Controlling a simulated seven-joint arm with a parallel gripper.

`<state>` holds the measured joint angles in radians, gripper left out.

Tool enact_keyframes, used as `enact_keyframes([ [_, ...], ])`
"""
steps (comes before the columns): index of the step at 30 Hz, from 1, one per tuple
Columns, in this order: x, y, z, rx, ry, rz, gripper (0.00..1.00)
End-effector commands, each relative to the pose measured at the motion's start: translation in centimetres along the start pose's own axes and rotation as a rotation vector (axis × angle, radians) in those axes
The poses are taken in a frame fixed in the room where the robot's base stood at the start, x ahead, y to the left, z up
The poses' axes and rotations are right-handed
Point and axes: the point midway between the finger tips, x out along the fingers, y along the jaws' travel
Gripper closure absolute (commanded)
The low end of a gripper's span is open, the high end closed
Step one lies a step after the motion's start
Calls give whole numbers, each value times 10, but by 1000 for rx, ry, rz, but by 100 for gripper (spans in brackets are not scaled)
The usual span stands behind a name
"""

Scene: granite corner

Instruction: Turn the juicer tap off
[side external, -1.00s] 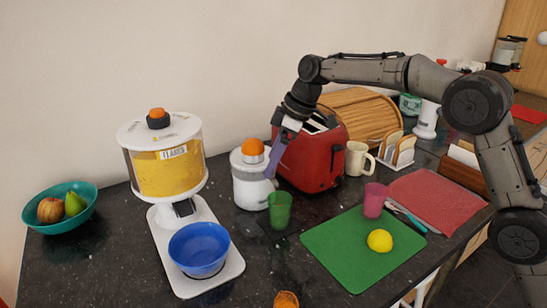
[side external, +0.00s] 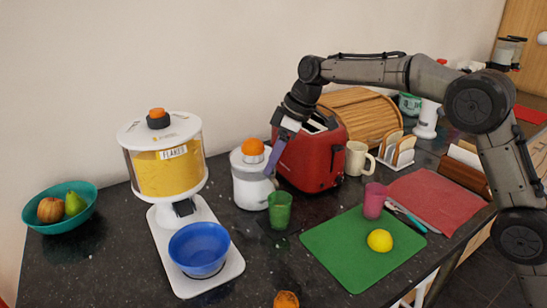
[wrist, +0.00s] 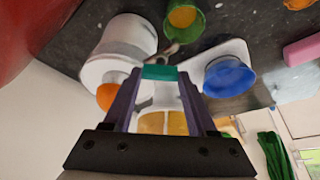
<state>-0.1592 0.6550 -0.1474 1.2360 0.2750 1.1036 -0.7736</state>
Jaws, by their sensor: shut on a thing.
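The white juicer (side external: 248,191) stands left of the red toaster with an orange on top; in the wrist view its body (wrist: 125,45) is at upper left. My gripper (side external: 269,173) reaches down to the juicer's right side. In the wrist view my gripper (wrist: 160,76) has its two fingers on either side of a small teal piece (wrist: 158,72), seemingly the tap's lever, and is shut on it. A grey spout (wrist: 171,49) shows just beyond. The green glass (side external: 280,208) stands in front of the juicer; orange juice shows inside it in the wrist view (wrist: 183,18).
The flakes dispenser (side external: 165,160) and blue bowl (side external: 200,248) stand left. The red toaster (side external: 313,160) is close to my gripper's right. A green board (side external: 345,255) with a lemon (side external: 379,240) and a pink cup (side external: 374,200) are at front right.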

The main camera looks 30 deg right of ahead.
Motion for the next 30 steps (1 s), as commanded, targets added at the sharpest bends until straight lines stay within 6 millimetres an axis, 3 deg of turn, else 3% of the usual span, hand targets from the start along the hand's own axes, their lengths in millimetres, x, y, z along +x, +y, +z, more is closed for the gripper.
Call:
enact_keyframes([
  [30, 0, -5, -2, 705, 0, 295, 98],
])
